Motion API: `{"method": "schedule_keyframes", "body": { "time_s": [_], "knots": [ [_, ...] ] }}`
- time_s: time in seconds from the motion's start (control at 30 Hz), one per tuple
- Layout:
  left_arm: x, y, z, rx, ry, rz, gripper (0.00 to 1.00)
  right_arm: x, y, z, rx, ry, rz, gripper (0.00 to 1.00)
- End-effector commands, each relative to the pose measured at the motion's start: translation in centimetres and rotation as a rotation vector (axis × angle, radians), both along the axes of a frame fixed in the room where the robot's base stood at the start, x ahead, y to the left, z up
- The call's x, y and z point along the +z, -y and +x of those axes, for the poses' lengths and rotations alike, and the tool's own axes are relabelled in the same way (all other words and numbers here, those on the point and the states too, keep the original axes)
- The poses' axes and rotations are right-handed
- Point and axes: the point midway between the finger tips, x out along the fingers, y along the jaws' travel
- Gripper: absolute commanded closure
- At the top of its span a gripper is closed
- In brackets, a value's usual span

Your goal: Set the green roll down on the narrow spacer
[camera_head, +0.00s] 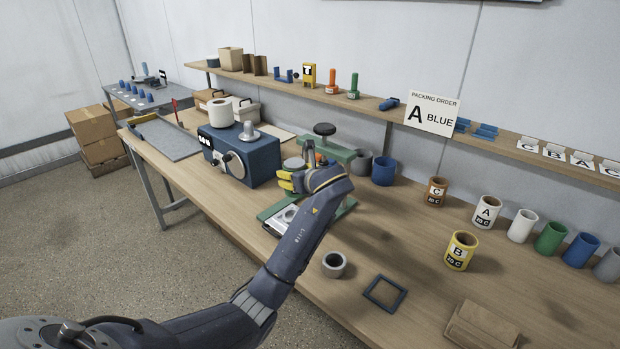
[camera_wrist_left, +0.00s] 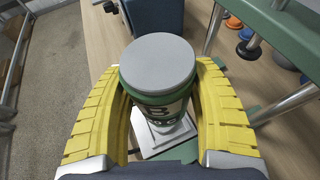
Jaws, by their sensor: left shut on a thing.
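My left gripper (camera_head: 291,183) is shut on a green roll, which shows clearly in the left wrist view (camera_wrist_left: 158,88) between the two yellow fingers (camera_wrist_left: 158,112). Which thing is the narrow spacer I cannot tell for sure; a short grey ring (camera_head: 333,265) stands on the bench in front of the arm. My right gripper is not in view.
A blue machine (camera_head: 245,160) stands left of the gripper. Grey and blue cups (camera_head: 384,170) stand just right of the green press (camera_head: 325,130). A blue square frame (camera_head: 385,292), labelled cups (camera_head: 461,251) and a brown packet (camera_head: 482,328) lie to the right. Bare bench shows between them.

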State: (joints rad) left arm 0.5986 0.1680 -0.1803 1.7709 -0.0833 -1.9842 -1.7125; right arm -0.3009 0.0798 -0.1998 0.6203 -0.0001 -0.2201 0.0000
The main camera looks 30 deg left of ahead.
Motion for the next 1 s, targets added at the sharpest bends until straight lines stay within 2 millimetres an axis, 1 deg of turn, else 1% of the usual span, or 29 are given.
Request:
{"method": "schedule_keyframes", "body": {
  "time_s": [0.1, 0.23, 0.47, 1.0],
  "knots": [
    [-0.5, -1.0, -0.1, 0.047, -0.003, 0.004, 0.74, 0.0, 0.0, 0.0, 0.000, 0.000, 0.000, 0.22],
    [-1.0, -1.4, -0.2, 0.068, -0.004, 0.007, 0.74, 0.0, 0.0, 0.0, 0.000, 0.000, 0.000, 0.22],
    [-2.5, -1.5, -0.3, 0.069, -0.003, 0.008, 0.74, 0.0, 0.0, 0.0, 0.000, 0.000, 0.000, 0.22],
    [-6.9, -1.5, -0.3, 0.068, -0.005, 0.009, 0.74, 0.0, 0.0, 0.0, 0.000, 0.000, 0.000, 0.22]
  ]
}}
